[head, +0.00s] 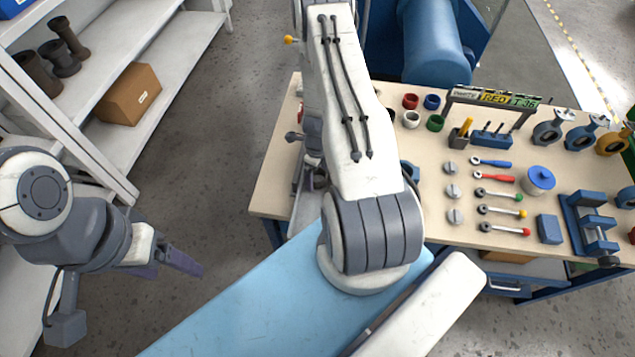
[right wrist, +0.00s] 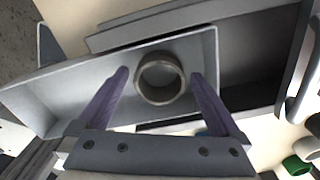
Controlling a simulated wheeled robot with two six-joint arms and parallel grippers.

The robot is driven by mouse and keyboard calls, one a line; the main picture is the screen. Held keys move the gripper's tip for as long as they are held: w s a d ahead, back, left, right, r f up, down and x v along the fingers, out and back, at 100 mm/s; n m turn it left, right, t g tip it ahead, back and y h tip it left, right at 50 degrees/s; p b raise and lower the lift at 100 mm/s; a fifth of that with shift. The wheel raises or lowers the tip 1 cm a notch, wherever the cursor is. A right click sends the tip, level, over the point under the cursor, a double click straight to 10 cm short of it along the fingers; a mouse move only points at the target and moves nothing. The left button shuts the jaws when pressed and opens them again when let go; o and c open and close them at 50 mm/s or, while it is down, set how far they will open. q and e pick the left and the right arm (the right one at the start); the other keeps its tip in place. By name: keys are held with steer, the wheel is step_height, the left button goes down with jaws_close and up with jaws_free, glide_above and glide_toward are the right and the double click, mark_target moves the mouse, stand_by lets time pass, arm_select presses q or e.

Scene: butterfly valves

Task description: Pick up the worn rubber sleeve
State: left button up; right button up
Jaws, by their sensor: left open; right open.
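A worn, grey-brown ring, which looks like the rubber sleeve (right wrist: 160,98), sits in a grey tray (right wrist: 40,95) in the right wrist view. Its open end faces the camera. My right gripper (right wrist: 160,74) is open, with one purple finger on each side of the sleeve. I see a gap at each finger; contact cannot be made out. In the head view my right arm hides the sleeve and the right gripper. My left gripper (head: 180,262) hangs over the floor at the left, far from the workbench, holding nothing.
The workbench (head: 275,180) carries a red ring (head: 410,101), a blue ring (head: 431,102), a white ring (head: 411,119), a green ring (head: 435,123), ratchets, a blue vise (head: 590,225) and several valves. A shelf with a cardboard box (head: 128,93) stands at the left.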

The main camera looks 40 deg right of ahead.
steer(key=shift+f, duration=0.5)
steer(key=shift+r, duration=0.1)
steer(key=shift+c, duration=0.6)
steer(key=c, duration=1.2)
steer(key=shift+o, duration=0.2)
steer(key=shift+r, duration=0.15)
